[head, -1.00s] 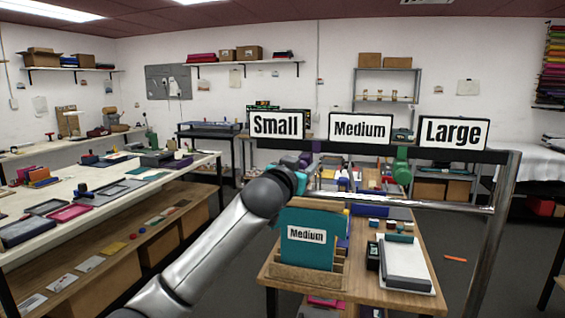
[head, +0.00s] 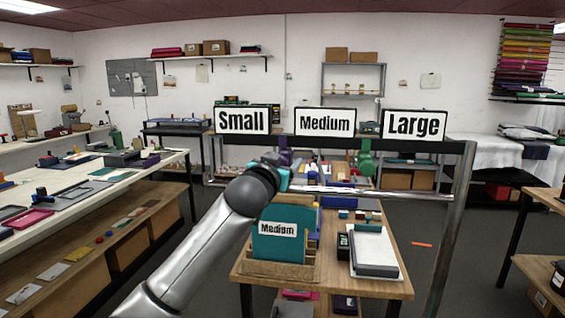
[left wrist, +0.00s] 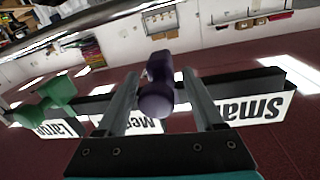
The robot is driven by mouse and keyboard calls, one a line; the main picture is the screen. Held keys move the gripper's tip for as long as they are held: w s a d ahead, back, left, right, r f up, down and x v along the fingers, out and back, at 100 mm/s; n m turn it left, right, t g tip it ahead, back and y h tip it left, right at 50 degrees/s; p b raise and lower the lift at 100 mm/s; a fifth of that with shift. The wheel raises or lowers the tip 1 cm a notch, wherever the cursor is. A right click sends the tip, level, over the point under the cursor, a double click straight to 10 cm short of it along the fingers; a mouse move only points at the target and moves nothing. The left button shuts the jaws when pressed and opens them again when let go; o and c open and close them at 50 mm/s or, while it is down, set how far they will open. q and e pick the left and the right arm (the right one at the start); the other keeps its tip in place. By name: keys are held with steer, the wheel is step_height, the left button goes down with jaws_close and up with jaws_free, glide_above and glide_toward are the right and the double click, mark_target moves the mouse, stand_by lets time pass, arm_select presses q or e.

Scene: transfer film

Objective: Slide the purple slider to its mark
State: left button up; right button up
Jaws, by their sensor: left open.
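The purple slider (head: 284,157) hangs on the dark rail (head: 455,147) between the "Small" sign (head: 242,120) and the "Medium" sign (head: 324,121). A green slider (head: 365,160) hangs farther right, between "Medium" and the "Large" sign (head: 414,124). My left gripper (left wrist: 158,76) is open, with the purple slider (left wrist: 157,90) showing between its two fingers in the left wrist view; whether they touch it I cannot tell. In the head view, my left arm hides most of the gripper. My right gripper is out of view. I cannot make out a purple mark.
A wooden table (head: 385,288) stands below the rail, with a teal "Medium" board (head: 280,245) in a wooden holder and a grey-white pad (head: 375,250). A shiny metal post (head: 452,230) carries the rail's right end. A long white bench (head: 75,195) lies left.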

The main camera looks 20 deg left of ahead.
arm_select(q)
steer(key=s+d+b, duration=0.2)
steer(key=s+b, duration=0.1)
steer(key=s, duration=1.2)
stand_by(0.4)
